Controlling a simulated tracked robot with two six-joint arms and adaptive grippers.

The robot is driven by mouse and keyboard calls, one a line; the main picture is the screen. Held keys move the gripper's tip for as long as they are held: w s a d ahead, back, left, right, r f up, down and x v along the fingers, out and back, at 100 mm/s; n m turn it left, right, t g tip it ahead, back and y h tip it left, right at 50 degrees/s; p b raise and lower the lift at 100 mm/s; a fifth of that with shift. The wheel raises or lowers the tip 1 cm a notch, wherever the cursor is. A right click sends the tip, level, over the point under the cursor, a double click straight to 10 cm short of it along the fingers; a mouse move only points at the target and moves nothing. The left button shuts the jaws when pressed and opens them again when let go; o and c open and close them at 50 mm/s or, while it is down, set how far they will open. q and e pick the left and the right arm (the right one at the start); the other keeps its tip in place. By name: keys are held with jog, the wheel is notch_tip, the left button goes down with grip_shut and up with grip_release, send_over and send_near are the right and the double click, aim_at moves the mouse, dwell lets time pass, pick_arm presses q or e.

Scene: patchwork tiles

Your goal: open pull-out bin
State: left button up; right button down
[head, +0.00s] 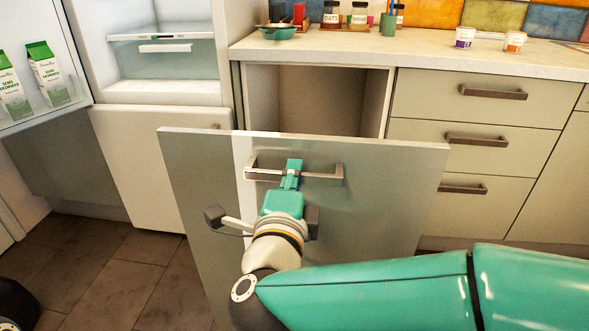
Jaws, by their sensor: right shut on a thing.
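The pull-out bin's front panel (385,200) is a large grey-green board standing well out from the cabinet. Behind it the cabinet opening (320,100) shows a brownish inner surface; the inside of the bin is hidden by the panel. A metal bar handle (322,178) runs across the upper part of the panel. My right gripper (291,175), teal, is shut on the handle near its middle, with my arm reaching in from the lower right. My left gripper is not in view.
An open fridge (163,92) stands at the left, its door (20,115) holding green-topped milk cartons (48,72). The worktop (430,50) carries a teal bowl (277,32), jars (332,15) and small tubs (465,37). Closed drawers (470,105) stand at the right. Tiled floor (110,270) shows lower left.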

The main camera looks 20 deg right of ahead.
jog(key=shift+s+a+f, duration=0.2)
jog(key=shift+s+f, duration=0.05)
jog(key=shift+f, duration=0.05)
jog(key=c, duration=1.1)
grip_release()
jog(key=shift+w, duration=0.1)
jog(key=shift+r, duration=0.15)
